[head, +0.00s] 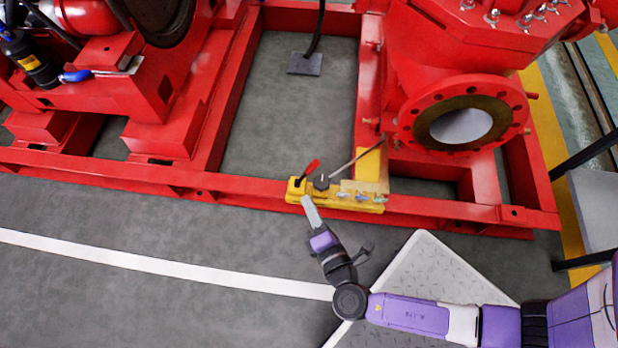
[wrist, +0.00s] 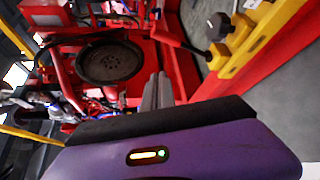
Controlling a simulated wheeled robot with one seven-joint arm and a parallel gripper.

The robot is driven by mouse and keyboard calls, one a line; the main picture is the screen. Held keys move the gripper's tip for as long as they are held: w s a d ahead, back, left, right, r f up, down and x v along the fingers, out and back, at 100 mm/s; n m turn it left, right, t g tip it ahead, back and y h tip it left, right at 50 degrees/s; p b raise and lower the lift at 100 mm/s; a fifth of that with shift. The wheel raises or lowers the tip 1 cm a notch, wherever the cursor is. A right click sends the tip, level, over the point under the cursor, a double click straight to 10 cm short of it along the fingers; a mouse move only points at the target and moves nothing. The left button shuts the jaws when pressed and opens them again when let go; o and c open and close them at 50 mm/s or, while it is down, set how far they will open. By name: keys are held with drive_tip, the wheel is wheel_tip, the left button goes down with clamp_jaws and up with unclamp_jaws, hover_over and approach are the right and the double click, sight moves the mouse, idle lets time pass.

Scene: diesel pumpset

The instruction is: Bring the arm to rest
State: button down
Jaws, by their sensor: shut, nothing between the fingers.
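My arm reaches in from the lower right of the head view, bends at a dark joint and points up toward the red frame. My gripper (head: 309,208) is at its end, with its grey fingers shut and nothing between them. The fingertips are close to the left part of a yellow bracket (head: 374,207) on the frame's front rail; I cannot tell whether they touch it. In the wrist view the shut gripper (wrist: 158,90) shows at the middle, with the yellow bracket (wrist: 258,40) at the upper right.
The red pumpset frame (head: 120,175) runs across the scene. A red-handled lever (head: 311,168) and a dark block (head: 321,183) are on the bracket. A round flange (head: 420,125) is above right. Grey floor (head: 150,300) at the lower left is clear except for a white line.

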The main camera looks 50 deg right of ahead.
idle(0.3)
drive_tip(key=s+a+f+m+g+y, duration=0.2)
drive_tip(key=a+m+y, duration=0.1)
drive_tip(key=a+y, duration=0.35)
drive_tip(key=s+a+r+m+y, duration=0.25)
drive_tip(key=s+r+m, duration=0.2)
drive_tip(key=r, duration=0.35)
drive_tip(key=s+d+r+m+t+h, duration=0.1)
drive_tip(key=s+d+r+m, duration=0.35)
drive_tip(key=r, duration=0.35)
drive_tip(key=s+d+r+m+t+h, duration=0.1)
drive_tip(key=s+d+r+m, duration=0.2)
drive_tip(key=s+r+m, duration=0.45)
wheel_tip(320, 180, up, 32)
drive_tip(key=w+n+p, duration=0.2)
drive_tip(key=n+p, duration=0.1)
drive_tip(key=p, duration=2.8)
drive_tip(key=shift+w+a+f, duration=0.15)
drive_tip(key=shift+a, duration=0.05)
